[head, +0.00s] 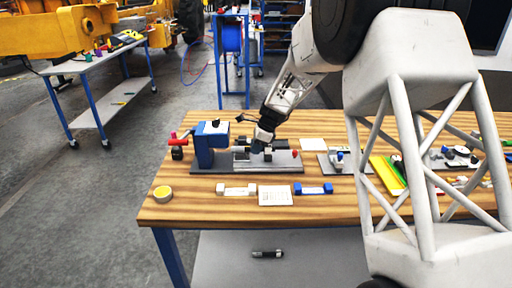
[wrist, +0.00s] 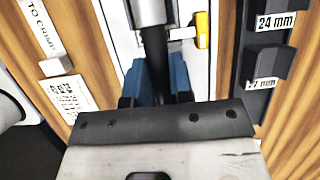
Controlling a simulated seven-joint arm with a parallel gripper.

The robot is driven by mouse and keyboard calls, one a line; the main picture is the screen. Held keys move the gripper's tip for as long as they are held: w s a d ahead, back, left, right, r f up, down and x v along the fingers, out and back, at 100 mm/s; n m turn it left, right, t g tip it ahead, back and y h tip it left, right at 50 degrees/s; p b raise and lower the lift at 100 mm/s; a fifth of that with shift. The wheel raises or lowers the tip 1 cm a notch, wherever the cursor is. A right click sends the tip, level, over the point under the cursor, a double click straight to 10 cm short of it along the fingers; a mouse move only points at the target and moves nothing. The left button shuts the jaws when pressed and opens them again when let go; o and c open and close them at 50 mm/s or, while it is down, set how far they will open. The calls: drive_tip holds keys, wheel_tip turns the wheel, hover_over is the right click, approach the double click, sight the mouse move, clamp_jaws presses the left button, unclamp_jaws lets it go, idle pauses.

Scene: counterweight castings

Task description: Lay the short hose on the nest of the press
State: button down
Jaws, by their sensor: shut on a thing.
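The press (head: 210,140) is a blue frame at the left end of a grey base plate (head: 215,167) on the table. My gripper (head: 264,143) is low over this plate, to the right of the blue frame. In the wrist view my gripper (wrist: 156,98) is shut on a black hose (wrist: 155,55) with a grey metal end (wrist: 150,12) pointing up the picture. Blue parts show on both sides of the hose; I cannot tell whether they belong to the fingers. The nest and any contact with the hose are hidden. The hose's near end is hidden by my gripper.
A white holder (head: 237,189), a printed card (head: 274,196) and a blue holder (head: 313,189) stand along the front. Black blocks marked 24 mm (wrist: 268,30) and 27 mm lie beside the plate. Another hose (head: 267,254) lies on the lower shelf.

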drive_tip(key=shift+f, duration=0.55)
drive_tip(key=c, duration=0.9)
unclamp_jaws()
drive_tip(key=shift+r, duration=0.1)
drive_tip(key=shift+r, duration=3.35)
